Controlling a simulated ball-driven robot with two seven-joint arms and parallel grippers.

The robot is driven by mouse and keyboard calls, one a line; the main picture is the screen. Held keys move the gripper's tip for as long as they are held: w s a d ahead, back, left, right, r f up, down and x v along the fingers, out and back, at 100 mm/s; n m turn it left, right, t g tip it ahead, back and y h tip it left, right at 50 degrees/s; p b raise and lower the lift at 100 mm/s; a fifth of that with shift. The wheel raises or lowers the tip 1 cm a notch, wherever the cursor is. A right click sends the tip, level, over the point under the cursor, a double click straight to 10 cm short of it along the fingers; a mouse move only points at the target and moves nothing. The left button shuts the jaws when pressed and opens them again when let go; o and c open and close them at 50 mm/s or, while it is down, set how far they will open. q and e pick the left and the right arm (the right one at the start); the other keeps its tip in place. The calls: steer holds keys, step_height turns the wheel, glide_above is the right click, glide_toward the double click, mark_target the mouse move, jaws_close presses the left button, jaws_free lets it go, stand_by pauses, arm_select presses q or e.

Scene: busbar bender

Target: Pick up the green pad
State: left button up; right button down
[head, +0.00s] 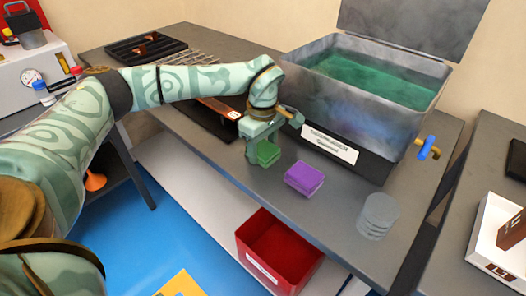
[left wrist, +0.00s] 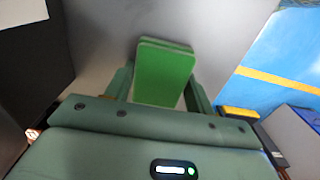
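The green pad (head: 267,153) is a small block near the front edge of the dark grey table, left of the purple pad. My left gripper (head: 261,147) is at the green pad from above, its fingers on either side. In the left wrist view the green pad (left wrist: 164,75) shows as a layered block between the two fingers (left wrist: 160,85). The fingers lie very close to its sides; I cannot tell whether they press on it. I cannot see a clear gap under the pad. My right gripper is not in view.
A purple pad (head: 304,178) lies close by on the right. A metal tank (head: 352,125) with green liquid stands behind, with a blue-handled tap (head: 428,148). Grey discs (head: 378,216) are stacked farther right. A red bin (head: 278,250) is below the table's front edge.

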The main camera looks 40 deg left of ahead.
mark_target(260, 148)
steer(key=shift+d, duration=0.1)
